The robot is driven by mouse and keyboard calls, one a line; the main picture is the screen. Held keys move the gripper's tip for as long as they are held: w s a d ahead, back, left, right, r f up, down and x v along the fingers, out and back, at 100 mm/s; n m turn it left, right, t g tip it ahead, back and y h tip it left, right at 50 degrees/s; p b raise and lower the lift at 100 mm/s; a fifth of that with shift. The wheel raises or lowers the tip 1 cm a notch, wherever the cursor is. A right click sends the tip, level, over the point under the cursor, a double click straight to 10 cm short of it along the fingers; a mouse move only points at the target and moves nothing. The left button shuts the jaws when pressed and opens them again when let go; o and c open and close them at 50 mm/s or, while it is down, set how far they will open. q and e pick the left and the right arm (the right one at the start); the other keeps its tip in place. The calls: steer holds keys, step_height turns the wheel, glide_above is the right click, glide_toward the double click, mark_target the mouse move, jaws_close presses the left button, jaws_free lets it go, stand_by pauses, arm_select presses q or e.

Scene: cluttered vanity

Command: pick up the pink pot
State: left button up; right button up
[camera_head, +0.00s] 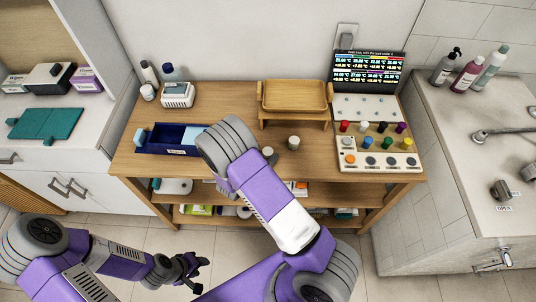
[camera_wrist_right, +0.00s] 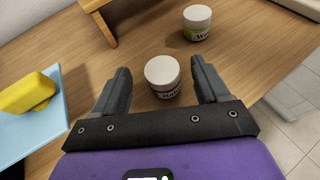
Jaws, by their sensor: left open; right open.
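No pot with a clearly pink surface shows. A small white-lidded jar (camera_wrist_right: 163,76) with a dark-lettered label stands on the wooden table between the spread fingers of my right gripper (camera_wrist_right: 160,68); its body colour is hard to tell. In the head view this jar (camera_head: 268,152) shows beside my right wrist, whose fingers are hidden there. A second white-lidded jar (camera_wrist_right: 197,22) with a green label stands beyond it, and also shows in the head view (camera_head: 293,142). My left gripper (camera_head: 192,272) is open and empty, low in front of the table.
A wooden stand with a tray (camera_head: 295,97) is behind the jars. A dark blue box (camera_head: 160,138) is to the left; a yellow block (camera_wrist_right: 27,93) lies on a light blue surface in the wrist view. A panel of coloured knobs (camera_head: 381,160) is at right.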

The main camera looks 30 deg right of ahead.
mark_target(267, 151)
steer(key=x, duration=0.4)
steer(key=shift+d+f+b, duration=0.15)
steer(key=shift+d+b, duration=0.15)
steer(key=c, duration=1)
step_height(267, 151, up, 10)
steer(key=shift+r+p, duration=0.1)
steer(key=shift+p, duration=1)
steer(key=shift+c, duration=0.2)
steer(key=s+a+r+n+t+y, duration=0.3)
steer(key=a+r+n+t+y, duration=0.3)
steer(key=a+r, duration=0.5)
steer(key=a+n+y, duration=0.1)
steer(key=a+n, duration=0.1)
steer(key=shift+a+r+n+y, duration=0.25)
steer(key=shift+a+n+y, duration=0.05)
steer(key=shift+a+y, duration=0.1)
